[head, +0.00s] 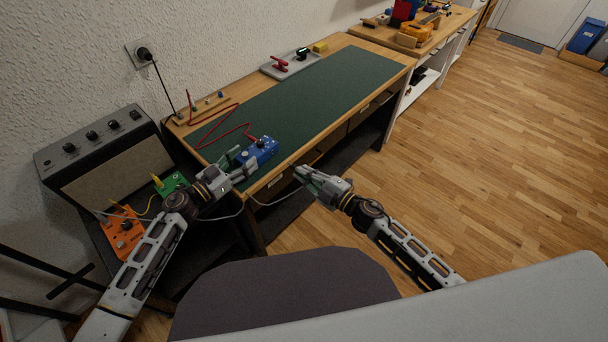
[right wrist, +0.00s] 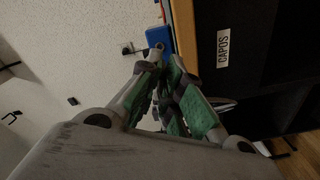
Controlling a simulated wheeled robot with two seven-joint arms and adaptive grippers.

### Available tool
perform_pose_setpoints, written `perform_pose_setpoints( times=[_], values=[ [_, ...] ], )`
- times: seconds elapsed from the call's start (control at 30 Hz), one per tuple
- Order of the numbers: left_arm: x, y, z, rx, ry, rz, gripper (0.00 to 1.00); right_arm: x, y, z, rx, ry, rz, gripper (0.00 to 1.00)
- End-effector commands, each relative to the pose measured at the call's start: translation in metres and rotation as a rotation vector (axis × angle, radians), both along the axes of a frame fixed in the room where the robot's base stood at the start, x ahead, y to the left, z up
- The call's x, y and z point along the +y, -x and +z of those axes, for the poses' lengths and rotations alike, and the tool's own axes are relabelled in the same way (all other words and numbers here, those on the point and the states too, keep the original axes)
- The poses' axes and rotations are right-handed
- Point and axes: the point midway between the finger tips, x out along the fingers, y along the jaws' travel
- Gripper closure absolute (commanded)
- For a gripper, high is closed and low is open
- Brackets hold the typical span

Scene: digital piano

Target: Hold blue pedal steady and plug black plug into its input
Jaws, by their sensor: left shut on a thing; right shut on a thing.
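The blue pedal (head: 262,148) sits at the near left edge of the green desk mat. My left gripper (head: 238,163) is shut on its near-left side. The pedal's top also shows in the right wrist view (right wrist: 158,37), beyond my fingertips. My right gripper (head: 303,174) is shut in front of the desk edge, to the right of the pedal and apart from it. A thin grey cable (head: 268,204) runs up to its fingers, which hold the black plug; the plug itself is hidden by the fingers. My right gripper's green-padded fingers (right wrist: 168,88) also show in the right wrist view.
A red cable (head: 215,121) lies on the mat (head: 325,90) and runs to the blue pedal. A green pedal (head: 174,182) and an orange pedal (head: 122,232) stand lower left by a grey amplifier (head: 105,150). A grey tray (head: 303,63) stands farther back. Most of the mat is clear.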

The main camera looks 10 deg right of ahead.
Motion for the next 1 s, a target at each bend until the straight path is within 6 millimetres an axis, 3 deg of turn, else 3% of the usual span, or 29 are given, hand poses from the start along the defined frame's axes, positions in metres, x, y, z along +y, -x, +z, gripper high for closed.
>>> perform_pose_setpoints(
  times=[0.47,1.0],
  values=[
    [0.0,0.0,0.0,-0.001,0.001,0.0,0.82,0.002,-0.002,0.0,-0.001,0.0,0.001,1.0],
    [0.0,0.0,0.001,-0.001,0.001,0.0,0.82,0.022,-0.026,0.0,-0.002,0.0,0.001,1.0]
  ],
)
